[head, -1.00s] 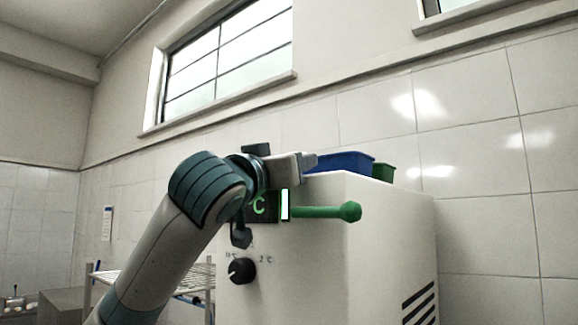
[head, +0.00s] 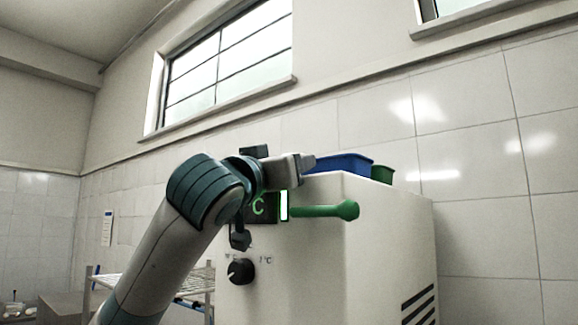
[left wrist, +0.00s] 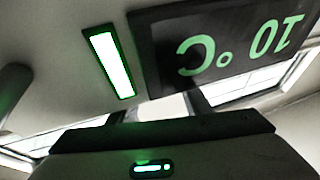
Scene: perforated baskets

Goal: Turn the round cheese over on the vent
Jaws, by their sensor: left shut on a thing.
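My left gripper (head: 309,165) is raised at the upper front edge of a white cabinet (head: 390,235), beside its display. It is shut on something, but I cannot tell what. In the left wrist view, a pale patch shows between its dark fingers (left wrist: 165,108); I cannot tell whether it is a held thing or the background. No round cheese can be made out in either view. Dark slots (head: 419,303) show low on the cabinet's right side; I cannot tell whether they are the vent. My right gripper is out of view.
A blue basket (head: 340,164) and a green one (head: 382,174) stand on the cabinet. A green handle (head: 325,210) and black knob (head: 241,270) are on its front. The display (left wrist: 235,45) and a lit bar (left wrist: 108,65) are close in the wrist view. A wire rack (head: 195,280) stands left.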

